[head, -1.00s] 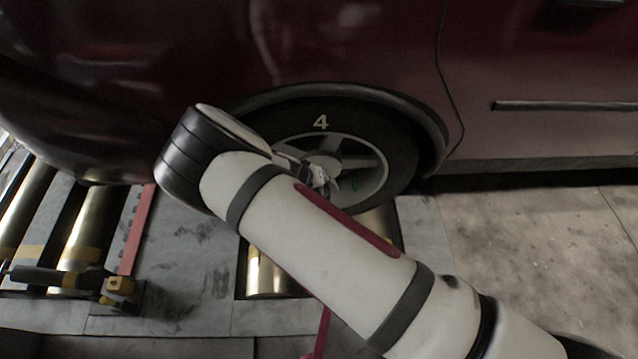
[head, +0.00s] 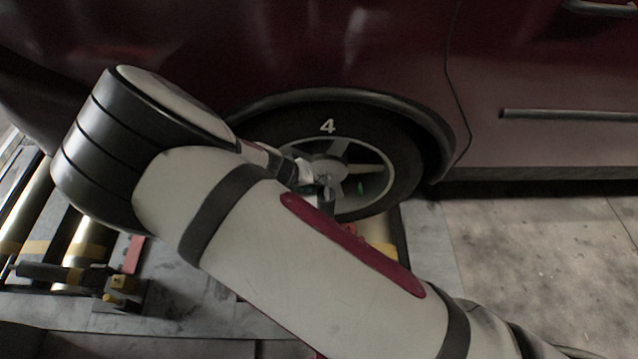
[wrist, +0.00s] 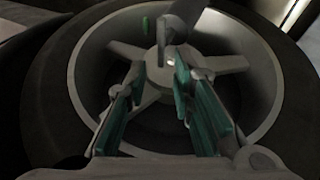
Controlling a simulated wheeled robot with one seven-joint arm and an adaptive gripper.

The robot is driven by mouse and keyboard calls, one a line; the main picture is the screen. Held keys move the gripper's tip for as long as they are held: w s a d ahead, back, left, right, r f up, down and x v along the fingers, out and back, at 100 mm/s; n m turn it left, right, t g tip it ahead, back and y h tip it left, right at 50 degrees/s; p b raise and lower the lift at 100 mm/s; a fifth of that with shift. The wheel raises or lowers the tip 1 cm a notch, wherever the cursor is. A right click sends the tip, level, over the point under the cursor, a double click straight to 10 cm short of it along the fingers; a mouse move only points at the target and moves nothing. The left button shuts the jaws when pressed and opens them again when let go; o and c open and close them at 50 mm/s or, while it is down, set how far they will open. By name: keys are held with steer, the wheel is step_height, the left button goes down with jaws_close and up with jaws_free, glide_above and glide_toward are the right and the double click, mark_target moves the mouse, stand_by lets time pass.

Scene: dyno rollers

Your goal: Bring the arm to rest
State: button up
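My gripper (wrist: 158,92) shows in the wrist view with its two green-padded fingers apart and nothing between them. It points at the spoked wheel (wrist: 235,62) of the dark red car, whose hub lies just past the fingertips. In the head view my gripper (head: 318,182) is small and partly hidden behind my arm, in front of the wheel (head: 372,165) marked "4". I cannot tell the exact gap between fingertips and wheel. My white arm with its black joint fills the lower middle of the head view.
The car body (head: 330,50) spans the top. Metal rollers (head: 82,240) and a black and yellow fitting (head: 118,290) lie at the lower left. A small green spot (wrist: 146,24) shows on the wheel. The concrete floor (head: 540,250) at the right is clear.

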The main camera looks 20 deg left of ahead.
steer(key=shift+s+a+r, duration=0.1)
steer(key=shift+s+r, duration=0.1)
steer(key=shift+r, duration=0.05)
stand_by(0.3)
